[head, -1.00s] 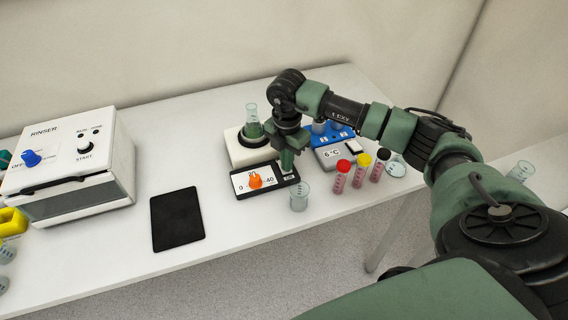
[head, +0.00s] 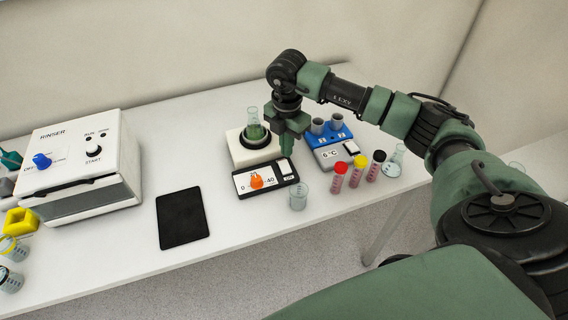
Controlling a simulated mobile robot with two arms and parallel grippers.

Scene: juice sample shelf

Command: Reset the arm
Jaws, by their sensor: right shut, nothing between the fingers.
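My right gripper (head: 287,152) points down above the back right part of the black dial panel (head: 265,180). It is shut and empty, with its fingers apart from the orange knob (head: 256,181). A flask with green liquid (head: 254,130) stands in the ring of a white device (head: 246,153), just left of and behind the gripper. My left gripper is not in view.
A clear beaker (head: 299,195) stands in front of the gripper. To the right are a blue block with grey cups (head: 330,137), capped sample tubes (head: 356,172) and a small flask (head: 393,162). A black pad (head: 182,218) and the RINSER box (head: 80,165) are on the left.

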